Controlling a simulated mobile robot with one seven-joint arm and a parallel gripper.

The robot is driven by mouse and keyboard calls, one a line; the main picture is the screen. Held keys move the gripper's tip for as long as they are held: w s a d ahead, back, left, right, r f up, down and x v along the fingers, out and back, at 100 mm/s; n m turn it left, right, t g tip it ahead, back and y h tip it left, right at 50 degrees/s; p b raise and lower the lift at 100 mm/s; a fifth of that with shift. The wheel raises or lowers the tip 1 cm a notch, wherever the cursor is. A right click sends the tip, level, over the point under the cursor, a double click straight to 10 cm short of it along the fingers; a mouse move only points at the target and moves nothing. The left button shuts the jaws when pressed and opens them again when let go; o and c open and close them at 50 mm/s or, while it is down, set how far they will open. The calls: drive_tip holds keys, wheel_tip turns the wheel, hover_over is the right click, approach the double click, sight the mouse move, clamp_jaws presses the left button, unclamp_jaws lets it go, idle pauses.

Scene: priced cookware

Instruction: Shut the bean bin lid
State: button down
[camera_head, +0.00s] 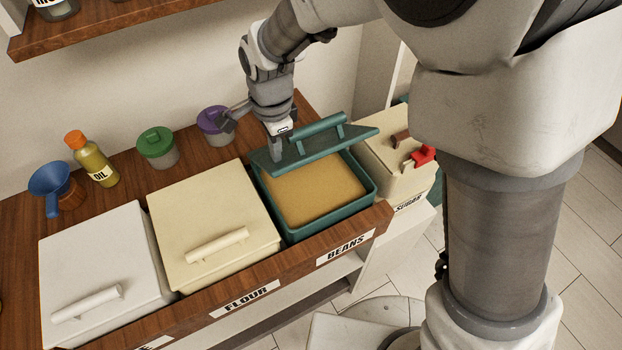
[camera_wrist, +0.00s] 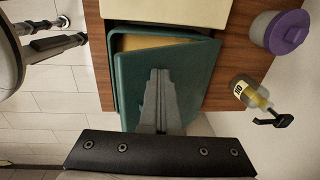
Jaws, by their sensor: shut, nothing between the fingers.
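The bean bin (camera_head: 325,222) is a teal box full of tan beans (camera_head: 315,190), set in the counter above the BEANS label. Its teal lid (camera_head: 345,142), with a bar handle (camera_head: 316,127), is raised and tilted over the rear of the bin, leaving the front open. My gripper (camera_head: 275,155) is shut and empty, pointing down at the lid's left rear side; I cannot tell whether it touches. In the wrist view my closed fingers (camera_wrist: 159,75) lie in front of the lid (camera_wrist: 195,75), with a strip of beans (camera_wrist: 150,42) beyond its edge.
The closed cream flour bin (camera_head: 215,215) is left of the bean bin; the cream sugar bin (camera_head: 385,165) is right, with a red clip-like piece (camera_head: 423,156). A purple-lidded jar (camera_head: 213,125) and a bottle with a black spout (camera_wrist: 250,95) stand near my gripper.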

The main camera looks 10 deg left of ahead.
drive_tip(key=shift+r, duration=0.1)
drive_tip(key=shift+s+d+r+p, duration=0.25)
drive_tip(key=shift+r+p, duration=0.15)
drive_tip(key=shift+r, duration=0.05)
drive_tip(key=shift+s+d+r+p, duration=0.55)
drive_tip(key=shift+s+r, duration=0.15)
drive_tip(key=shift+r, duration=0.15)
drive_tip(key=shift+s+d+r+p, duration=0.55)
drive_tip(key=shift+s+r, duration=0.1)
drive_tip(key=shift+r, duration=0.15)
